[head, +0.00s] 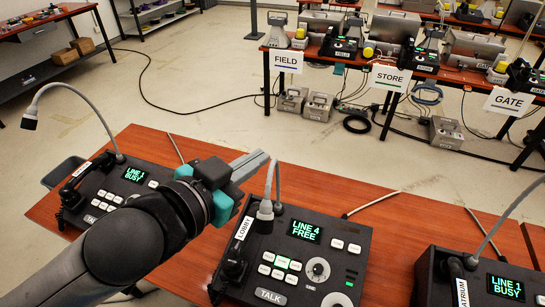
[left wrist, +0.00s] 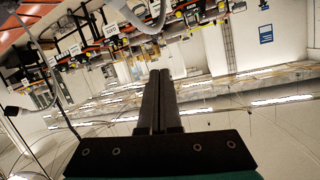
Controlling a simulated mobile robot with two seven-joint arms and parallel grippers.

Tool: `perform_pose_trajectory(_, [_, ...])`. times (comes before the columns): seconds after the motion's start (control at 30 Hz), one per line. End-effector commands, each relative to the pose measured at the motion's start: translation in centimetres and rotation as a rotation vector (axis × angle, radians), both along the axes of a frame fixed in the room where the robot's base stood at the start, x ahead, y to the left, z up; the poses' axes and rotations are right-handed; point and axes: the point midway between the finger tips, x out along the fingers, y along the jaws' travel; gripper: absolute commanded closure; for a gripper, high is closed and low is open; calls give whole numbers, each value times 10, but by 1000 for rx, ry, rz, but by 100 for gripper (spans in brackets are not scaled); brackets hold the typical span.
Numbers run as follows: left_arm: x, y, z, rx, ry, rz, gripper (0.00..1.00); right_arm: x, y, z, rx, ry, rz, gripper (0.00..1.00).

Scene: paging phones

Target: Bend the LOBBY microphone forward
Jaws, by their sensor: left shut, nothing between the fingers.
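The LOBBY phone (head: 338,258) is a black desk unit, its screen reading LINE 4 FREE. Its grey gooseneck microphone (head: 265,208) arches up from the back of the unit and hangs down towards the front, its head over the unit's left part. My left gripper (head: 262,158) is shut and empty, its fingertips close to the top of the gooseneck. I cannot tell whether they touch it. In the left wrist view the closed fingers (left wrist: 157,80) point ahead, and a pale curved tube lies beyond the tips. My right gripper is not in view.
Another phone (head: 128,186) reading LINE 1 BUSY stands left, with its own gooseneck microphone (head: 30,118). The ATRIUM phone (head: 500,288) stands at the right. The brown table (head: 385,215) is clear between the units. Labelled tables stand beyond the open floor.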

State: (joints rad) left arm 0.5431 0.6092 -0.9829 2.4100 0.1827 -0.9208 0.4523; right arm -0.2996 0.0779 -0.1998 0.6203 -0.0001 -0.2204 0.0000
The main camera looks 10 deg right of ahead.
Motion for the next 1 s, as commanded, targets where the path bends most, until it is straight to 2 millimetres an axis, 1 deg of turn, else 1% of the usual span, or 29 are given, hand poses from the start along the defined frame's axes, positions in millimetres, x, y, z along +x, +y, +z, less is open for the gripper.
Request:
perform_pose_trajectory(0.23, [1, -1, -1, 0, 1, 1, 100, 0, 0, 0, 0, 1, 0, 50])
perform_pose_trajectory(0.37, [6, -6, -3, 0, 1, 1, 100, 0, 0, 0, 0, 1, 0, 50])
perform_pose_trajectory(1.0, [69, -72, -28, 1, -1, 2, 100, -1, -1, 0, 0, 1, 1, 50])
